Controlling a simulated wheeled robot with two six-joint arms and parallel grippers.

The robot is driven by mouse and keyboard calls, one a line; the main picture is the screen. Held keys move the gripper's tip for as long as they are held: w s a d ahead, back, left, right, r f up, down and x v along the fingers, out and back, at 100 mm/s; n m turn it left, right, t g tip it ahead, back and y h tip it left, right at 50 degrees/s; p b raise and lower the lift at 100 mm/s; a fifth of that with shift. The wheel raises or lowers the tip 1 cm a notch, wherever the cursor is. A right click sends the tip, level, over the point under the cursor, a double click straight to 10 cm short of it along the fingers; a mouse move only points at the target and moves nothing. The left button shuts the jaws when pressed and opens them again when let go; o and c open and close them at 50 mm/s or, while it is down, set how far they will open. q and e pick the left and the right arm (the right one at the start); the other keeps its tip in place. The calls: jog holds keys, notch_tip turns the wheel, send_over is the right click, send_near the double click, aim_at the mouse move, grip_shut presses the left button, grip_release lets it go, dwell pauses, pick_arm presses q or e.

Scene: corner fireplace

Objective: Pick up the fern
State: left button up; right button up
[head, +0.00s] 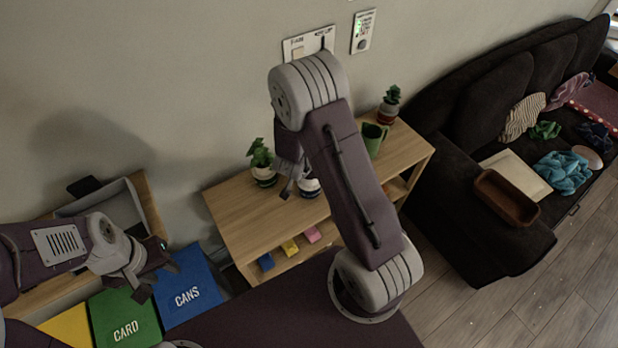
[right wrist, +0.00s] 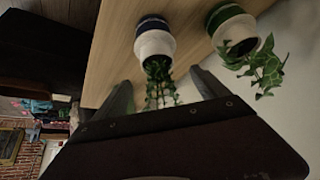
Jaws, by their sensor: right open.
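The fern (right wrist: 160,84) shows in the right wrist view as thin green fronds in a white pot with a dark blue band (right wrist: 155,40). In the head view that pot (head: 310,188) stands on the wooden shelf top, mostly hidden behind my right arm, and its fronds are hidden. My right gripper (right wrist: 163,92) is open, with a finger on either side of the fronds; I cannot tell if it touches them. It also shows in the head view (head: 292,186). My left gripper (head: 153,280) looks open and empty, over the bins at the left.
A leafy plant (head: 262,164) in a green-banded pot stands close beside the fern. The wall is close behind. Blue (head: 189,296) and green (head: 124,318) bins are at left.

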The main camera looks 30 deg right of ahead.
jog(key=shift+x, duration=0.75)
jog(key=x, duration=0.4)
jog(key=shift+s+f, duration=0.25)
jog(key=shift+f, duration=0.1)
jog(key=shift+w+d+f, duration=0.2)
jog(key=shift+w+f, duration=0.05)
jog(key=shift+f, duration=0.05)
jog(key=shift+s+r, duration=0.1)
jog(key=shift+s, duration=0.05)
jog(key=c, duration=0.8)
grip_shut()
